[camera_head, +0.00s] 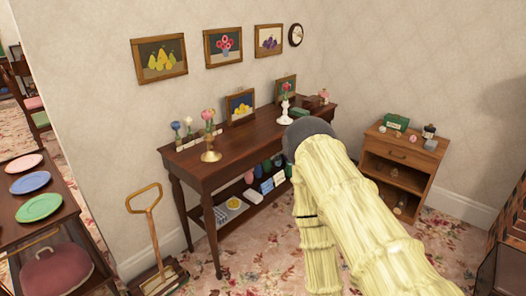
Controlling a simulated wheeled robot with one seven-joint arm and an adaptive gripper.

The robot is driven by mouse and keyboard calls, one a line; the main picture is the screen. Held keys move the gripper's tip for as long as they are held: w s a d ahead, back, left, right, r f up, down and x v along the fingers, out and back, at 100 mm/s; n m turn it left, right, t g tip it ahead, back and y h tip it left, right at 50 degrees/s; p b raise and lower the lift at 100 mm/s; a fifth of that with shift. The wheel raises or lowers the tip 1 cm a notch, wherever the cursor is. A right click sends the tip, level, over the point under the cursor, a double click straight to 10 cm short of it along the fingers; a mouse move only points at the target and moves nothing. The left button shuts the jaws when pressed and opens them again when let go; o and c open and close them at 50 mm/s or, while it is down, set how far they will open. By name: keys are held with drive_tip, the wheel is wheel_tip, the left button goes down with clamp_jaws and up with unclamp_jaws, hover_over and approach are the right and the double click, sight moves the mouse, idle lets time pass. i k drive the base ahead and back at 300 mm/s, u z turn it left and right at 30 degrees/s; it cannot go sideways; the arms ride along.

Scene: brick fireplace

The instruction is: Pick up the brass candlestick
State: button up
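The brass candlestick (211,152) appears to be the gold-coloured stand upright near the front left of the dark wooden side table (246,148).
A white candlestick (285,110), a leaning picture (240,107) and small flowers (188,125) share the tabletop. Books and vases fill the lower shelf. A small cabinet (405,158) stands right, a plate table (75,207) left. A long-handled shovel (152,230) stands by the wall.

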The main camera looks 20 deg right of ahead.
sight(210, 156)
drive_tip(key=z, duration=0.1)
drive_tip(key=i, duration=1.15)
